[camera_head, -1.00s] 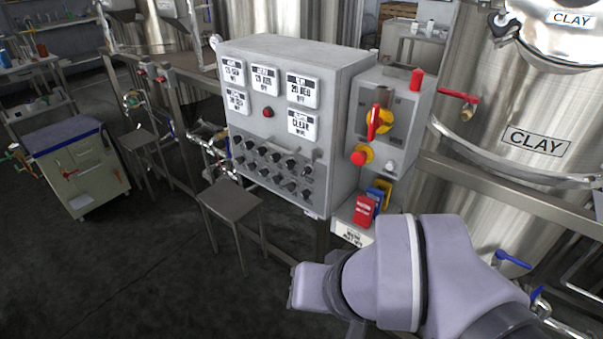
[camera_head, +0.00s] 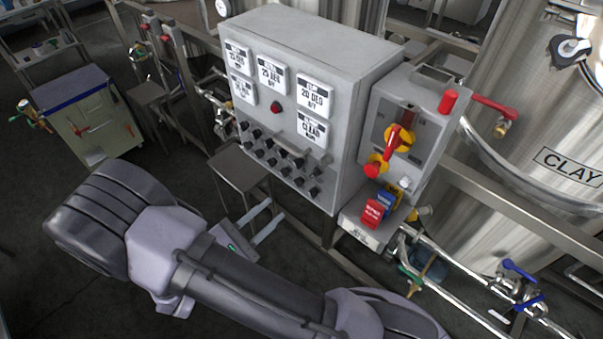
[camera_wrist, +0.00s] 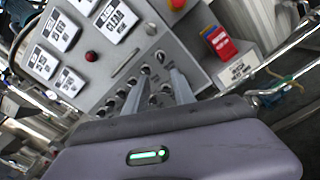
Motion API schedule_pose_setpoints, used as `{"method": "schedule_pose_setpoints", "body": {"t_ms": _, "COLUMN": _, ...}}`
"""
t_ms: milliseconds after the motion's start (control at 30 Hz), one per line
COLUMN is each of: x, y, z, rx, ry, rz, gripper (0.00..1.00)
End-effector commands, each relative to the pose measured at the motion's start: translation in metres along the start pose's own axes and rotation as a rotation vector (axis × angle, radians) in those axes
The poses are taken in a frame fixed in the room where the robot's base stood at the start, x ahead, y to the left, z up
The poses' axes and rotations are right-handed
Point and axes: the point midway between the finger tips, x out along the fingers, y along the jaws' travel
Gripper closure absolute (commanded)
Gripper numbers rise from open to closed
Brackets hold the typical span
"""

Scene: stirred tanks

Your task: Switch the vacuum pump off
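A grey control cabinet (camera_head: 345,75) carries white label plates, a red lamp (camera_head: 276,107) and two rows of black knobs (camera_head: 282,162). A side box (camera_head: 425,105) has a red rotary handle on yellow (camera_head: 399,138) and a red button on yellow (camera_head: 376,166). I cannot read which control is the vacuum pump's. My gripper (camera_head: 274,209) is below and in front of the cabinet, empty, its two pale fingers apart. In the wrist view the fingers (camera_wrist: 160,74) point toward the knobs (camera_wrist: 140,85) and overlap some of them.
A red block (camera_head: 373,212) and a blue block (camera_head: 386,200) sit on a ledge under the side box. A small stool (camera_head: 240,172) stands left of my gripper. Steel tanks (camera_head: 520,110) and pipes with blue-handled valves (camera_head: 518,270) lie right. Dark floor is open at left.

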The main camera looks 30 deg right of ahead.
Motion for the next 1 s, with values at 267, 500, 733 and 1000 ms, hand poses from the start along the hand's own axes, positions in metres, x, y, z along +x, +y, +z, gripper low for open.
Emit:
{"method": "schedule_pose_setpoints", "body": {"t_ms": 267, "x": 0.086, "y": -0.004, "z": -0.002, "rx": 0.000, "ry": -0.003, "rz": -0.009, "gripper": 0.69}}
{"method": "schedule_pose_setpoints", "body": {"t_ms": 500, "x": 0.127, "y": -0.002, "z": -0.001, "rx": 0.001, "ry": -0.001, "rz": -0.006, "gripper": 0.69}}
{"method": "schedule_pose_setpoints", "body": {"t_ms": 733, "x": 0.133, "y": -0.002, "z": 0.000, "rx": 0.000, "ry": 0.000, "rz": -0.005, "gripper": 0.69}}
{"method": "schedule_pose_setpoints", "body": {"t_ms": 1000, "x": 0.133, "y": -0.002, "z": 0.000, "rx": 0.000, "ry": 0.000, "rz": -0.005, "gripper": 0.97}}
